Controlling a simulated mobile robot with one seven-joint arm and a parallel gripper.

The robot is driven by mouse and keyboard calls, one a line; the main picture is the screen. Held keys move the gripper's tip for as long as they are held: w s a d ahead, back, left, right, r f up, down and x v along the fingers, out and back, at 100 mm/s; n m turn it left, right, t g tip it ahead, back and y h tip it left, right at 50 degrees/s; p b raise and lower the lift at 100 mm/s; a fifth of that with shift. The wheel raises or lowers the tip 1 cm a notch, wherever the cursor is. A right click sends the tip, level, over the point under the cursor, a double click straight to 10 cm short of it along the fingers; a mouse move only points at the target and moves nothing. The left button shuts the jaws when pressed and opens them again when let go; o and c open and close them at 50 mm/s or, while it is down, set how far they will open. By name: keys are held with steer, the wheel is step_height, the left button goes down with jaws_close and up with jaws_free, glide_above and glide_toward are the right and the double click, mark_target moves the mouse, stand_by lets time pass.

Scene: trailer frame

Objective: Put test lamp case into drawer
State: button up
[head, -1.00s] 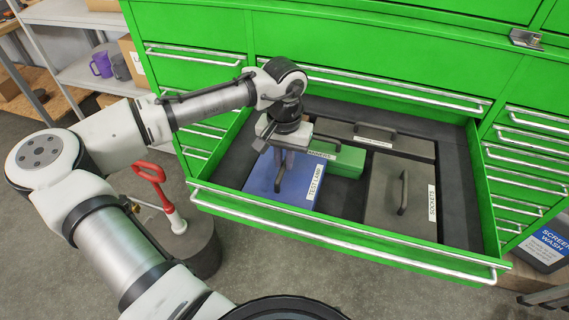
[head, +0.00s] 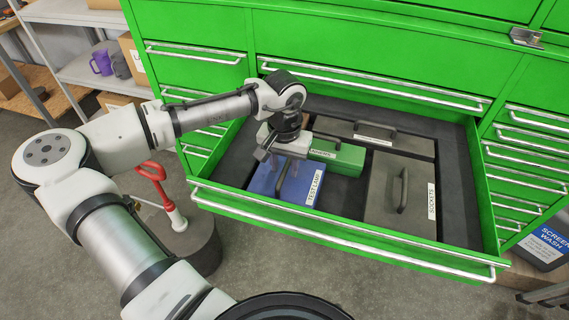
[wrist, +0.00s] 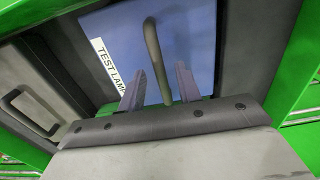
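The blue test lamp case (head: 268,180) lies in the front left compartment of the open green drawer (head: 340,236), its handle up and its TEST LAMP label to the right. In the wrist view the case (wrist: 197,40) fills the upper middle, with its handle (wrist: 152,45) standing up. My gripper (head: 284,168) is over the case. In the wrist view its two fingers (wrist: 160,90) are apart, one on each side of the handle, with gaps showing.
A green case (head: 345,160) lies behind the test lamp case. A grey SOCKETS case (head: 385,200) fills the right compartment, and another grey case (head: 375,128) lies at the back. A red-handled tool (head: 154,172) on a dark round stand (head: 185,245) is left of the drawer.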

step_height(320, 180, up, 12)
steer(key=b, duration=0.1)
steer(key=shift+r, duration=0.15)
stand_by(0.3)
